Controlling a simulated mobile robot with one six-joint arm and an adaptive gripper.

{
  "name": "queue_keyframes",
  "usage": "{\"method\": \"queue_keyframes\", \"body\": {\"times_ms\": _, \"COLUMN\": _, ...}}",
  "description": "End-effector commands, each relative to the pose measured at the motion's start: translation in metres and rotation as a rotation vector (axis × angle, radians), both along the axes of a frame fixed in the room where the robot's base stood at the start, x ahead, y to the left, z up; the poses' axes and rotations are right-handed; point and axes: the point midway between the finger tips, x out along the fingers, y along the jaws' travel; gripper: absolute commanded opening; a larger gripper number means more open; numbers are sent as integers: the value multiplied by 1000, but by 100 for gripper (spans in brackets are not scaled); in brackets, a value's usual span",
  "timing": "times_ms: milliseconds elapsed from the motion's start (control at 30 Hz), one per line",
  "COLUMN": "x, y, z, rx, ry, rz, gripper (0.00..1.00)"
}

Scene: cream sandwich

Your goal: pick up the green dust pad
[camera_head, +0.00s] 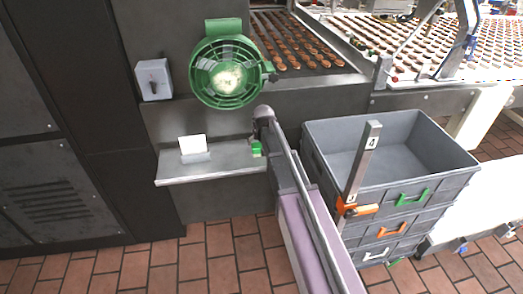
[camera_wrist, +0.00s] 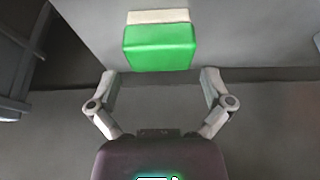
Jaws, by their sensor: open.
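The green dust pad (camera_head: 256,149) sits at the right end of a small grey metal shelf (camera_head: 215,168), partly beside my arm in the head view. In the wrist view the pad (camera_wrist: 159,47) is a bright green block with a pale strip along its far side. My gripper (camera_wrist: 160,76) is open, with its two fingers spread wide. The pad appears just beyond the fingertips, roughly centred between them. Nothing is between the fingers. In the head view my arm hides the gripper's fingers.
A white card in a holder (camera_head: 194,146) stands on the shelf to the left. A green round fan (camera_head: 228,72) hangs above the shelf. Stacked grey crates (camera_head: 322,127) stand to the right of my arm. A grey switch box (camera_head: 153,79) is on the wall.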

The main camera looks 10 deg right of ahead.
Motion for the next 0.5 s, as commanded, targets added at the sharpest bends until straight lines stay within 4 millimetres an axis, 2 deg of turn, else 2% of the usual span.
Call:
{"method": "queue_keyframes", "body": {"times_ms": 100, "x": 4, "y": 0, "z": -15, "rx": 0, "ry": 0, "rz": 0, "gripper": 100}}
{"method": "queue_keyframes", "body": {"times_ms": 500, "x": 15, "y": 1, "z": -41, "rx": 0, "ry": 0, "rz": 1, "gripper": 100}}
